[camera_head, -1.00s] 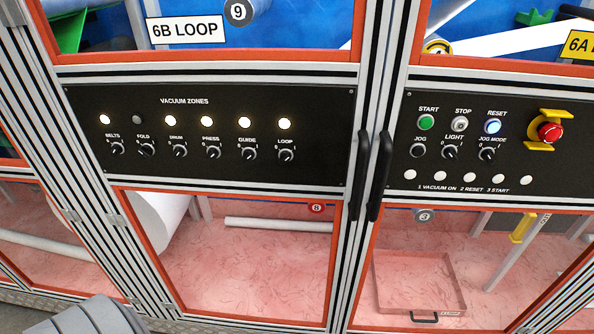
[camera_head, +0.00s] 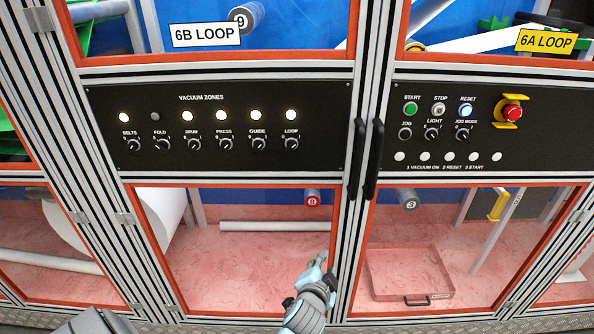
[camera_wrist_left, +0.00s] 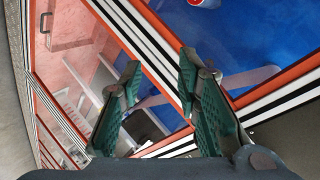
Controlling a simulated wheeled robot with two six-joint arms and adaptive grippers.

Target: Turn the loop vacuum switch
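The loop vacuum switch (camera_head: 291,144) is a small black rotary knob at the right end of the vacuum zones row on the black left panel (camera_head: 320,105). The lamp (camera_head: 291,115) above it is lit. Its pointer is too small to read surely. My left gripper (camera_head: 320,261) is below the panel, in front of the lower window and well apart from the switch. In the left wrist view its two green fingers (camera_wrist_left: 160,72) are spread with nothing between them. The switch cannot be made out there. My right gripper is not in view.
Other vacuum knobs, such as the guide knob (camera_head: 258,144), sit close by in the same row. Two black door handles (camera_head: 357,160) (camera_head: 374,160) stand out right of the panel. The right panel carries a red emergency stop (camera_head: 512,113). The space before the left panel is clear.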

